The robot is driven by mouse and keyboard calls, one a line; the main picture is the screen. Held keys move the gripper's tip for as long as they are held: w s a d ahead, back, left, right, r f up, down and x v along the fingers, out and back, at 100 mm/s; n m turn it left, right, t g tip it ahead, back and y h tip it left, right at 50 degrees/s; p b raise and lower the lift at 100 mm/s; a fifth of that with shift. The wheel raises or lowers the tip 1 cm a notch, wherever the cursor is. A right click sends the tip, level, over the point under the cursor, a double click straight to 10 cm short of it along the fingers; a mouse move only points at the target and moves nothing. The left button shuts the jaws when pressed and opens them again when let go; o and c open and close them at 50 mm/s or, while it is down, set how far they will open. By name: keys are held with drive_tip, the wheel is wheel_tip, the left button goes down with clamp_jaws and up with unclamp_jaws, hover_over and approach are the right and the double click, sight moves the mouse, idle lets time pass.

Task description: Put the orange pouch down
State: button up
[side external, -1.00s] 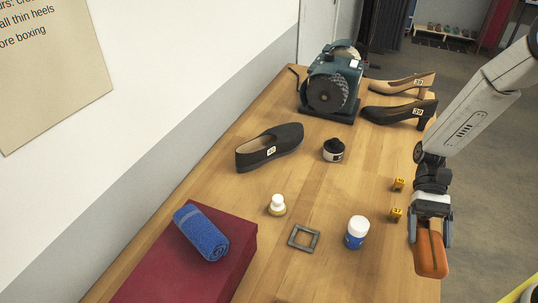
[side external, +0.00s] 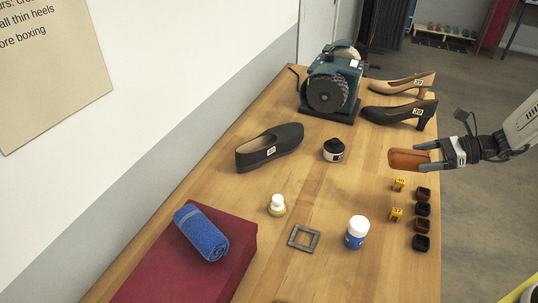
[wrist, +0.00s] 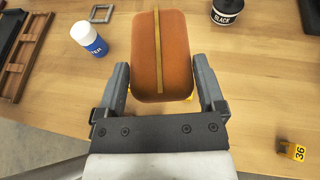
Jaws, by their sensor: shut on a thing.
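My gripper (side external: 432,157) is shut on the orange pouch (side external: 408,160), holding it above the right side of the wooden table. In the wrist view the orange pouch (wrist: 175,60) has a yellow-brown band down its middle and sits between the two fingers of my gripper (wrist: 163,85). The pouch hides part of the table below it, and a bit of yellow shows at its lower edge.
A white-and-blue bottle (side external: 356,232), a black jar (side external: 333,150), a grey square frame (side external: 303,238) and shoes (side external: 270,148) stand around. Bare wood lies between them.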

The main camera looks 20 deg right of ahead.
drive_tip(key=shift+w+d+f+m+t+h, duration=0.35)
drive_tip(key=shift+w+d+f, duration=0.95)
drive_tip(key=shift+w, duration=1.1)
drive_tip(key=shift+w+d+f+m+t+h, duration=0.2)
drive_tip(key=shift+w+d+f+m+t, duration=0.25)
drive_tip(key=shift+w+d+f, duration=1.45)
drive_tip(key=shift+w+d+f+m+t+h, duration=0.35)
drive_tip(key=shift+w+f, duration=0.7)
drive_tip(key=shift+w, duration=1.9)
drive_tip(key=shift+a, duration=0.1)
drive_tip(key=shift+w+f, duration=0.3)
drive_tip(key=shift+f, duration=1.5)
drive_tip(key=shift+f, duration=0.15)
drive_tip(key=o, duration=1)
drive_tip(key=shift+o, duration=0.2)
